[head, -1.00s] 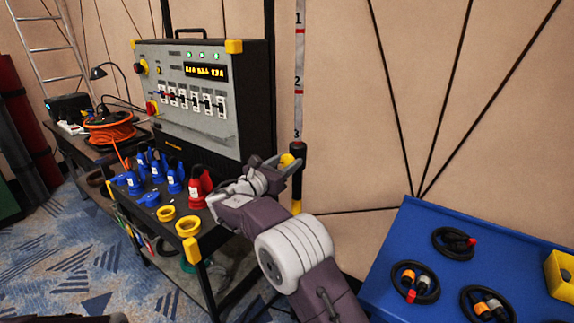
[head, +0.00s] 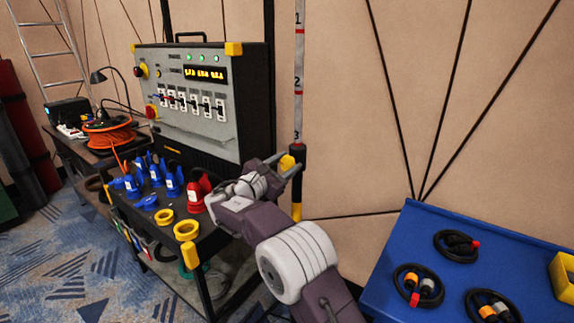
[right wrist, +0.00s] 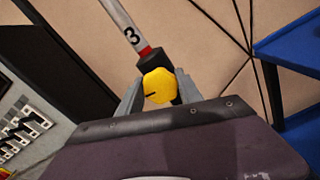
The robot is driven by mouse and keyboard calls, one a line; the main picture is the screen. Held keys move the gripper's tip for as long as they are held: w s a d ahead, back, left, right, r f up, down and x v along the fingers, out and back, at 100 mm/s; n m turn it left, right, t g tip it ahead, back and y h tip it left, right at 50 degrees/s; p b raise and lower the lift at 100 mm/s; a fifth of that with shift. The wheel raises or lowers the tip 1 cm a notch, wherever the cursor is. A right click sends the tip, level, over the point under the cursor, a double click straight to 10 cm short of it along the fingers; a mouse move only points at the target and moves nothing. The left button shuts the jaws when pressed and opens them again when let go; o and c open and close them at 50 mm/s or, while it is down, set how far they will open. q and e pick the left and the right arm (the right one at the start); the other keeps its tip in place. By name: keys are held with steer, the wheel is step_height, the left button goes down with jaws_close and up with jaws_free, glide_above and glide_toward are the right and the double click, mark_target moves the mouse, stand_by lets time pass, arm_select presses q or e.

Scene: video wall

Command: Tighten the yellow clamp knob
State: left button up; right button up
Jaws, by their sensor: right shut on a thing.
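The yellow clamp knob (right wrist: 158,86) sits on a black collar (right wrist: 155,61) on the pole, just below the mark 3. My right gripper (right wrist: 158,92) is shut on the knob, with one grey finger on each side of it. In the head view the knob (head: 287,163) shows partly, between the fingers of my right gripper (head: 288,168). The pole (head: 299,70) stands upright against the wall, with red bands and numbers. A dark line marks the knob's face in the right wrist view. My left gripper is not in view.
A black cart with a control panel (head: 205,90) stands left of my right arm, with blue and red connectors and yellow rings (head: 186,230) on its top. A blue table (head: 400,262) with coiled cables stands at the right.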

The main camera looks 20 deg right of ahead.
steer(key=o, duration=1.4)
steer(key=shift+c, duration=0.2)
steer(key=p+v, duration=0.1)
steer(key=v, duration=0.8)
